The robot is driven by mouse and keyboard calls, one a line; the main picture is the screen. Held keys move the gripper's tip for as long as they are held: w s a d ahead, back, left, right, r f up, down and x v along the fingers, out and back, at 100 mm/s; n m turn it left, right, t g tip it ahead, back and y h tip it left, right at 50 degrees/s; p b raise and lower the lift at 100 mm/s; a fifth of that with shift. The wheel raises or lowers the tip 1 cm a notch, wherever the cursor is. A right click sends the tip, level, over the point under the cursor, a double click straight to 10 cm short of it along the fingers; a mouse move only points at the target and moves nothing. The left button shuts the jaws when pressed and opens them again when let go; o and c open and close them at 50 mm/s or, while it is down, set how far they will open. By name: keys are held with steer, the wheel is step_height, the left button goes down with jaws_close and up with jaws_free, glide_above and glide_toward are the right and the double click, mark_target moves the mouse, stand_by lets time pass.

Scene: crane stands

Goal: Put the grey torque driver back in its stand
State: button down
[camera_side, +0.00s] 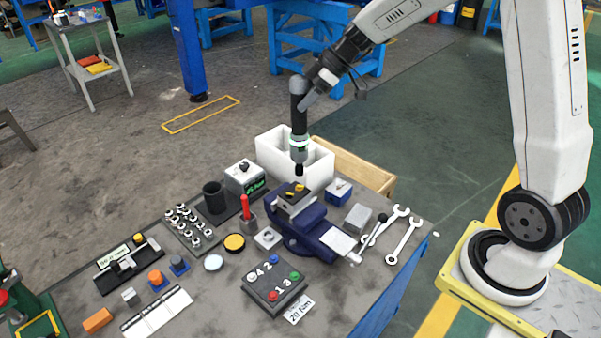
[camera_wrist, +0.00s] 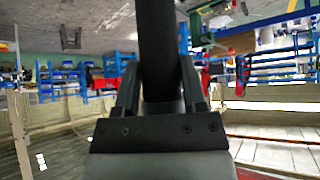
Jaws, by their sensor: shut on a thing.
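The torque driver (camera_side: 299,143) has a dark upper handle, a grey lower body with a lit green ring and a dark tip. It hangs upright, its tip just above the blue vise in the side view; whether it touches is unclear. My gripper (camera_side: 311,96) is shut on its upper handle from the right. In the wrist view, the dark handle of the driver (camera_wrist: 158,45) stands between the two fingers of my gripper (camera_wrist: 160,85). A black open-topped cup (camera_side: 214,196), which looks like the stand, is on the table left of the driver and appears empty.
The blue vise (camera_side: 318,238) holds a grey block with yellow parts. A white bin (camera_side: 316,170) stands close behind the driver. A white-and-black box (camera_side: 244,178) and a red-handled tool (camera_side: 245,207) stand near the cup. Wrenches (camera_side: 402,240) lie right; a numbered block (camera_side: 273,289) sits in front.

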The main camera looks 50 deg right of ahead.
steer(key=shift+w+r, duration=0.1)
steer(key=w+a+f+m+t+h, duration=0.1)
steer(key=w+a+m, duration=0.2)
steer(key=w+a, duration=0.4)
steer(key=w+a+f+m+t+h, duration=0.1)
steer(key=w+a, duration=0.6)
steer(key=w, duration=0.8)
steer(key=shift+f+m+t+h, duration=0.45)
steer(key=shift+m+h, duration=0.25)
steer(key=shift+m, duration=0.4)
steer(key=shift+f, duration=0.25)
